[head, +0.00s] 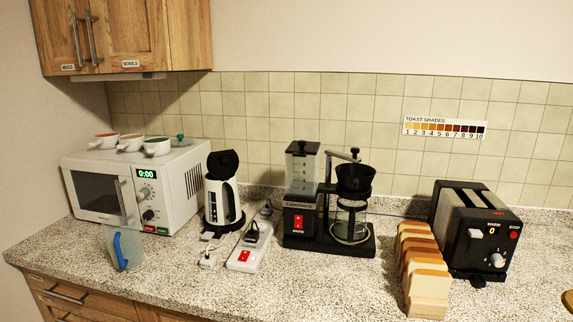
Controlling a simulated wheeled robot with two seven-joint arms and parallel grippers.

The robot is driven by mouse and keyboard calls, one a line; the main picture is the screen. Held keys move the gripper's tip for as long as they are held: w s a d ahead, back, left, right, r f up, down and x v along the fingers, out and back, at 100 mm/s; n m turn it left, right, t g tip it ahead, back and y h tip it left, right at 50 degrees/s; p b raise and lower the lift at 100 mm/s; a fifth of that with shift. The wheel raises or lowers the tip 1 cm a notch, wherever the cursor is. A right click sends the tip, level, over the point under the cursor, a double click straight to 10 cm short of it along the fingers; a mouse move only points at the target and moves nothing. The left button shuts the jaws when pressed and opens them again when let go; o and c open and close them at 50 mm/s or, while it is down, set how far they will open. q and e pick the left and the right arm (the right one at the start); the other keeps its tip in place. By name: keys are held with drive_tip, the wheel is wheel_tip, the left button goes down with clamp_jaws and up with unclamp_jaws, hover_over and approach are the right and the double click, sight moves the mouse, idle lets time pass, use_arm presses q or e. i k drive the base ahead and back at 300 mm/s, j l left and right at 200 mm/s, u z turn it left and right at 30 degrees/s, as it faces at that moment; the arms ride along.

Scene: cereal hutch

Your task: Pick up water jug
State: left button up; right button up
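The water jug (127,249) is clear and light blue with a blue handle. It stands upright on the speckled counter at the left, in front of the microwave. The blue handle faces left and toward me. Nothing touches the jug that I can see. Neither of my grippers shows in the head view.
The microwave (180,183) carries several small bowls. A white kettle (222,201), a power strip (245,248), a coffee maker (300,220), a rack of bread slices (424,280) and a toaster (492,240) line the counter.

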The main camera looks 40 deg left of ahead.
sight(122, 234)
drive_tip(key=u, duration=1.8)
